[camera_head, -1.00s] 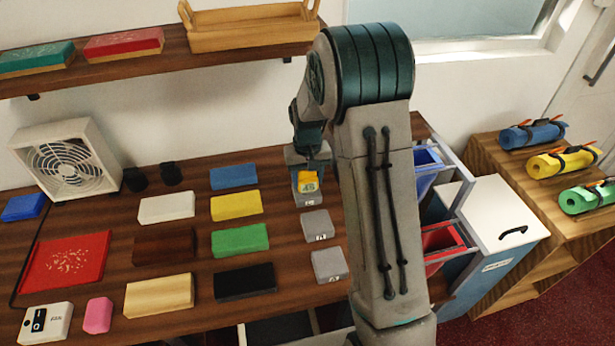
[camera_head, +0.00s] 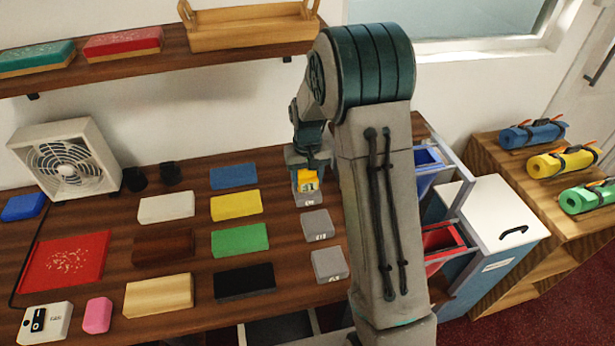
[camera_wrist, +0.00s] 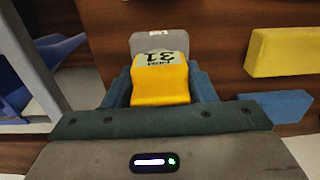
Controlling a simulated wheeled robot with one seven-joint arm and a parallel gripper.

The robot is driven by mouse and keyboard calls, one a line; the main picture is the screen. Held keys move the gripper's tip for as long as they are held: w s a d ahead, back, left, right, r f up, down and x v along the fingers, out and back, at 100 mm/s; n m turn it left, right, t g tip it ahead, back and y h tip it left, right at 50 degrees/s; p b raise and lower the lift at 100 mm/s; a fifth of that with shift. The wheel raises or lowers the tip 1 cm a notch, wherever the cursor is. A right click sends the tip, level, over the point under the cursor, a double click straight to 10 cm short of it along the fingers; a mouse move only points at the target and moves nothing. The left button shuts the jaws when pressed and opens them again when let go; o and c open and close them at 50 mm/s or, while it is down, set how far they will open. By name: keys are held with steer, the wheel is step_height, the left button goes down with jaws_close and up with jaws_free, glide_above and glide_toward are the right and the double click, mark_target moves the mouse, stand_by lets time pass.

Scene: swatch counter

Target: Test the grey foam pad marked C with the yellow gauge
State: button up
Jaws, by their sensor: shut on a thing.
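My gripper (camera_head: 306,172) is shut on the yellow gauge (camera_wrist: 160,84), which sits between its two fingers (camera_wrist: 160,90). The gauge's pale display (camera_wrist: 160,60) reads what looks like 31. The gauge is over the rearmost grey foam pad (camera_head: 308,199), in the right column of the counter. That pad shows beyond the gauge in the wrist view (camera_wrist: 150,41). Whether they touch is hidden. Two more grey pads lie in front, a middle one (camera_head: 317,222) and a front one (camera_head: 328,262). Their small white marks are too small to read surely.
Blue (camera_head: 233,176), yellow (camera_head: 236,205), green (camera_head: 240,239) and black (camera_head: 244,280) blocks lie left of the grey pads. White, brown and tan blocks are farther left. A fan (camera_head: 70,160) stands at the back left. Blue and red bins (camera_head: 440,240) are right of my arm.

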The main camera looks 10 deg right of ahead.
steer(key=shift+r+p, duration=2.2)
steer(key=shift+r, duration=1.3)
steer(key=shift+s+f, duration=0.1)
